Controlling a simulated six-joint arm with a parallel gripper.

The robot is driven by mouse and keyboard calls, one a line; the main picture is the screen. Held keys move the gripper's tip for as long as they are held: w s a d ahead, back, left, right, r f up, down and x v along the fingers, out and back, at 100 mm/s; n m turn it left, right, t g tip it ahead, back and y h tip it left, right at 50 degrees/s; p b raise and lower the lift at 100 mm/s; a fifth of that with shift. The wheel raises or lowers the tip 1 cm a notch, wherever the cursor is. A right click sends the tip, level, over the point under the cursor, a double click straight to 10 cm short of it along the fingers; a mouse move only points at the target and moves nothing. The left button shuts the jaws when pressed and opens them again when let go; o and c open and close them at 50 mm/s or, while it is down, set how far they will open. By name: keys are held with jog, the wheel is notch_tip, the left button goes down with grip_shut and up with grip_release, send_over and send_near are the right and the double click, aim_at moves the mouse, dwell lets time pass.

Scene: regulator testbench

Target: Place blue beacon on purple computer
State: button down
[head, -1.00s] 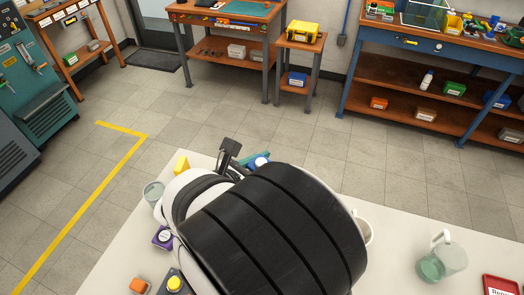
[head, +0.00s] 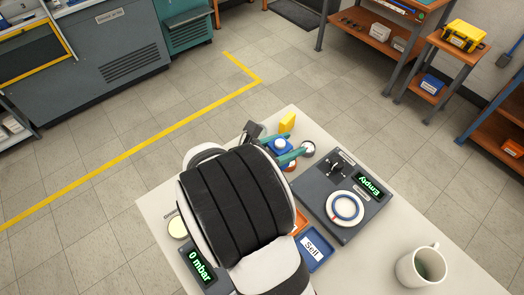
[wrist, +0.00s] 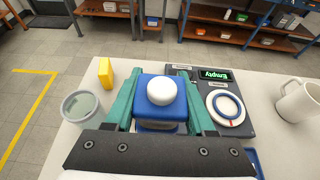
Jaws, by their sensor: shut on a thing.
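My gripper (head: 283,150) has teal fingers, shut on the blue beacon, a blue block with a white dome. The beacon (wrist: 161,91) sits between the fingers in the wrist view. It also shows beyond my arm in the head view (head: 281,144). It appears to be held over the white table, but its height is unclear. The purple computer is not visible in either current view; my arm covers much of the table.
A grey device (head: 345,195) with an "Empty" display stands right of my gripper. A yellow block (wrist: 105,72) and a clear cup (wrist: 82,106) are left of the beacon. A blue "Sell" tray (head: 313,249), a "0 mbar" display (head: 200,265) and a mug (head: 421,267) are nearer.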

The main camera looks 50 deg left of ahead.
jog(key=s+a+f, duration=0.1)
jog(key=a+f, duration=0.1)
jog(key=s+a+f, duration=0.2)
jog(key=f, duration=0.1)
jog(key=s+a+f, duration=0.1)
jog(key=a+f, duration=0.1)
jog(key=f, duration=0.1)
jog(key=shift+s+a+f, duration=0.1)
jog(key=shift+s+a, duration=0.1)
jog(key=shift+a, duration=0.2)
jog(key=shift+f, duration=0.35)
jog(key=shift+c, duration=1.2)
grip_release()
jog(key=shift+f, duration=0.1)
